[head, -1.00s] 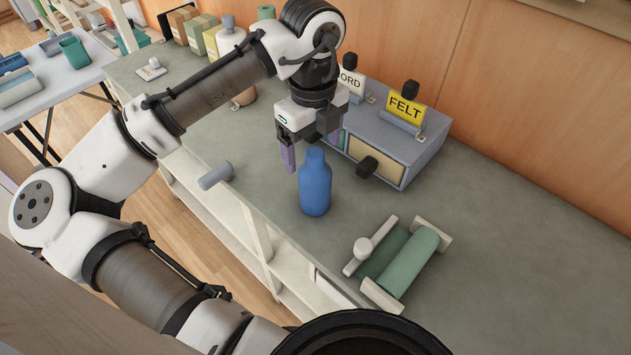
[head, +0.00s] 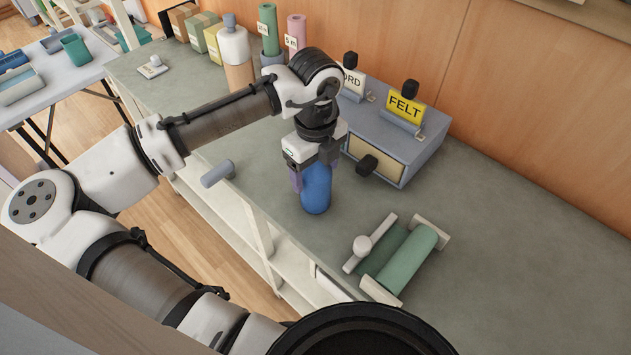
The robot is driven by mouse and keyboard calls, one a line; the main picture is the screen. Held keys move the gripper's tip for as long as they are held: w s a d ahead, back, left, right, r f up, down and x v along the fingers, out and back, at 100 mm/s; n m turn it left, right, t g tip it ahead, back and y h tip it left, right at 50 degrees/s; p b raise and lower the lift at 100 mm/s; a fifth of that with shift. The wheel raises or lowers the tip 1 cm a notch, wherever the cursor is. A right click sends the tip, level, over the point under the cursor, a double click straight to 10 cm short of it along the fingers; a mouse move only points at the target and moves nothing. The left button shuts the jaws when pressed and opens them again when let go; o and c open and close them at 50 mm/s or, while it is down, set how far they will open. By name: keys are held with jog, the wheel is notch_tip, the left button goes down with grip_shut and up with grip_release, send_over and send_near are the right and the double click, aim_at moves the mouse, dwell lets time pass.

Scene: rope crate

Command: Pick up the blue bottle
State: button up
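The blue bottle (head: 316,196) stands upright on the grey counter (head: 480,260), near the middle of the head view. My gripper (head: 315,180) points down over it, and its palm hides the bottle's neck and top. One purple finger shows at the bottle's left side, close to its wall. The other finger is at the right side and is mostly hard to see. The fingers are apart with the bottle between them. Whether they press on it cannot be told.
A grey drawer box (head: 400,146) with FELT and CORD signs stands behind and right of the bottle. A green roll in a holder (head: 403,259) lies to the front right. A grey cylinder (head: 218,174) lies left, near the counter's edge. Several containers stand at the back left.

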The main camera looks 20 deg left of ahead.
jog(key=c, duration=1)
jog(key=shift+o, duration=0.2)
jog(key=shift+r, duration=0.15)
notch_tip(320, 180, up, 20)
jog(key=b, duration=0.1)
